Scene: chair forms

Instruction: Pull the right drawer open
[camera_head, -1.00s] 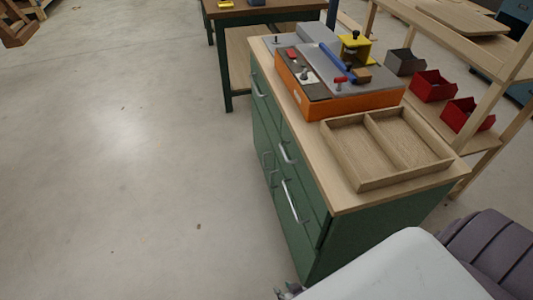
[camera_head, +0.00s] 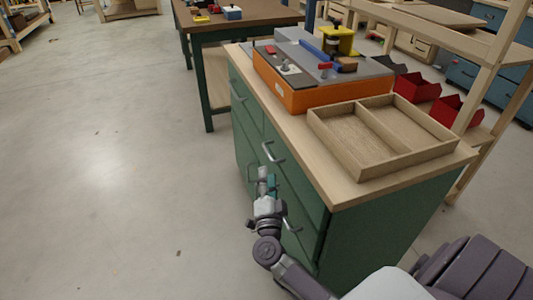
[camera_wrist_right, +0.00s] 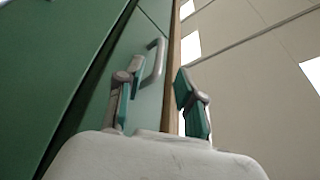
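The green cabinet (camera_head: 380,225) has a light wooden top and metal bar handles on its front. The right drawer's handle (camera_head: 272,153) is a grey bar on the upper front, and the drawer looks closed. In the right wrist view a grey handle (camera_wrist_right: 158,62) stands on the green front, just ahead of the fingertips. My right gripper (camera_head: 267,179) is just below and in front of that handle in the head view. Its fingers (camera_wrist_right: 159,69) are apart with nothing between them. I cannot tell whether the left-hand finger touches the handle. My left gripper is not in view.
A divided wooden tray (camera_head: 345,155) and an orange box (camera_head: 310,95) with tools stand on the cabinet top. A lower handle (camera_head: 291,226) is beside my right arm. A wooden shelf with red bins (camera_head: 417,88) is behind. The floor to the left is clear.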

